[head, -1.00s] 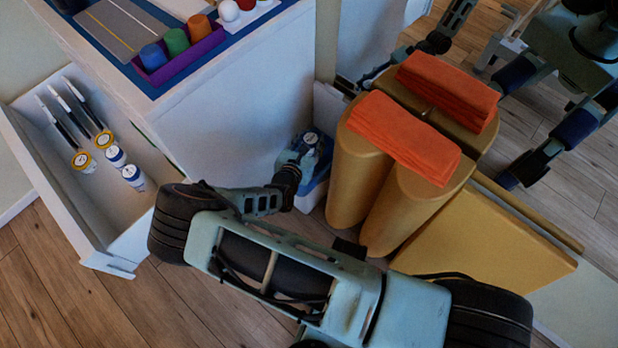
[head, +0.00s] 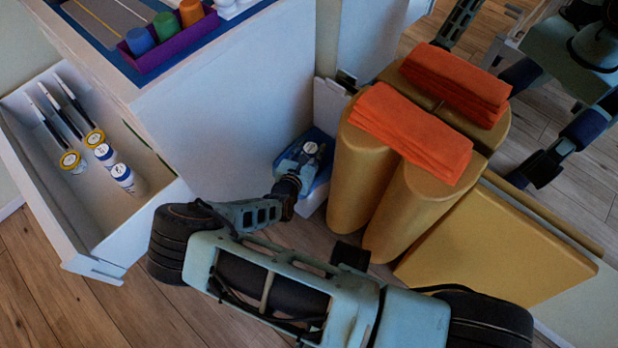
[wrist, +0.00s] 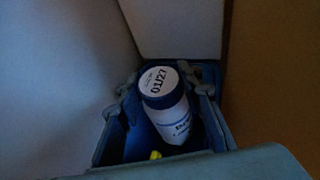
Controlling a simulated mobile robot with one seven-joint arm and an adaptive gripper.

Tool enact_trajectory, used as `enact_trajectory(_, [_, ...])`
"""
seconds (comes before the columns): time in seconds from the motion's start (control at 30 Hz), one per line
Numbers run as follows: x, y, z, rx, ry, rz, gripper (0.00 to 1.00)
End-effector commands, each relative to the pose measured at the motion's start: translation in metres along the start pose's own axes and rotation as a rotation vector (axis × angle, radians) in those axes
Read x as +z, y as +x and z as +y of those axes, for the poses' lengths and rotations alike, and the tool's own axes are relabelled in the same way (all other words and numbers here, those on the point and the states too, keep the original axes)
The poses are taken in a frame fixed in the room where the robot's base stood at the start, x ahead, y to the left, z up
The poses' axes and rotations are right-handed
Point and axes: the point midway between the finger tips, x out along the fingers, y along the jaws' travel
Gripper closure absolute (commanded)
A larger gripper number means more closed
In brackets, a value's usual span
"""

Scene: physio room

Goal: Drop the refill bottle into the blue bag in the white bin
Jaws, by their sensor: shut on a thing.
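The refill bottle (wrist: 172,118) is white with a blue cap rim and a lid marked 01/27. My gripper (wrist: 163,92) is shut on it, one finger at each side. In the head view my gripper (head: 300,158) is over the white bin (head: 312,201), with the bottle's pale lid (head: 310,148) showing between the fingers. The blue bag (head: 325,172) lines the bin and shows around the gripper. In the wrist view the blue bag (wrist: 140,140) lies below and around the bottle. The bottle's lower end is hard to make out, so its height above the bag is unclear.
A white cabinet (head: 230,100) stands left of the bin, with an open drawer (head: 125,225) holding several bottles and pens. Tan rolls (head: 365,185) with orange towels (head: 412,130) stand close on the right. A small yellow thing (wrist: 155,155) shows below the bottle.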

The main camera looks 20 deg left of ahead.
Motion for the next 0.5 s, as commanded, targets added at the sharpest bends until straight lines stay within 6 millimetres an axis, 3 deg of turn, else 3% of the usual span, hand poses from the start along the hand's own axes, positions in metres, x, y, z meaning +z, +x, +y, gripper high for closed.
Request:
enact_trajectory(0.03, [0.0012,0.0,0.0001,0.0,0.0,-0.002,1.0])
enact_trajectory(0.07, [0.0012,0.0,0.0001,0.0,0.0,-0.002,0.64])
enact_trajectory(0.2, [0.001,0.0,0.0,0.0,0.0,-0.002,0.49])
enact_trajectory(0.5, [-0.0004,-0.0007,-0.0001,0.0,0.0,0.001,0.46])
